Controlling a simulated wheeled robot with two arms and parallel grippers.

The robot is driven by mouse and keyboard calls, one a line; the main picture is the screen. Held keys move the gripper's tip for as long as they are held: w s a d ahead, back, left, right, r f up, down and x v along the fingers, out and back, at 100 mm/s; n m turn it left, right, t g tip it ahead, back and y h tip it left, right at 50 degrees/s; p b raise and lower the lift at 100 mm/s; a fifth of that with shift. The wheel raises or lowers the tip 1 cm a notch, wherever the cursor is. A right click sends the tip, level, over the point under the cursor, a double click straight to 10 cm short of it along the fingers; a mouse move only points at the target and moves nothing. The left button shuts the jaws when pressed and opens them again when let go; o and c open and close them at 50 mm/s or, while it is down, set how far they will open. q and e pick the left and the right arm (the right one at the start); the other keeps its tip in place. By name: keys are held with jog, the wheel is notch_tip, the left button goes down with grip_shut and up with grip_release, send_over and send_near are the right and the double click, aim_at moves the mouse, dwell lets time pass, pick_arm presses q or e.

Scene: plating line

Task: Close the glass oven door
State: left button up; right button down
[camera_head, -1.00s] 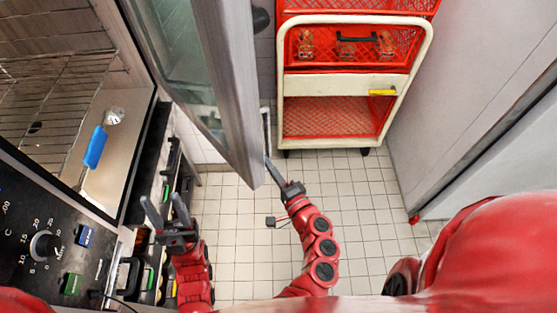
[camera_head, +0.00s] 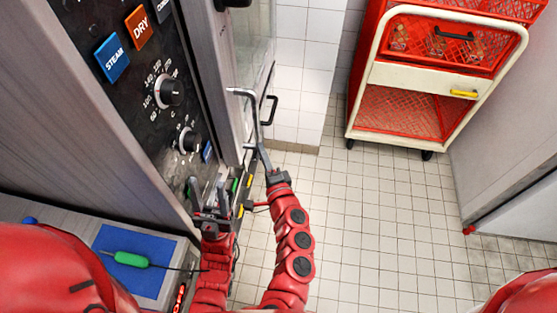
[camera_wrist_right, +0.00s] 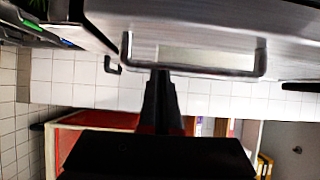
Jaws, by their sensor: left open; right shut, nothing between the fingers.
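The oven door (camera_head: 208,85) stands close beside the oven's control panel, its grey frame seen steeply from above and a strip of glass (camera_head: 254,45) to its right. The oven interior is hidden; I cannot tell whether the door is fully shut. A grey bracket handle (camera_head: 243,92) sticks out from the door; it also shows in the right wrist view (camera_wrist_right: 262,58). My right gripper (camera_head: 264,158) is shut and empty, its fingertips at the handle; exact contact is unclear. In the right wrist view its fingers (camera_wrist_right: 160,78) point at the bar. My left gripper (camera_head: 207,190) is open and empty below the panel.
The control panel (camera_head: 130,85) has knobs and coloured buttons at the left. A blue mat (camera_head: 125,280) with a green-handled probe (camera_head: 130,259) lies at the lower left. A red and white trolley (camera_head: 410,75) stands at the back right. The tiled floor (camera_head: 370,220) is open.

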jog(key=shift+a, duration=0.55)
jog(key=v, duration=1.2)
jog(key=shift+b, duration=0.35)
jog(key=shift+w+d+r, duration=0.1)
jog(key=shift+w, duration=0.05)
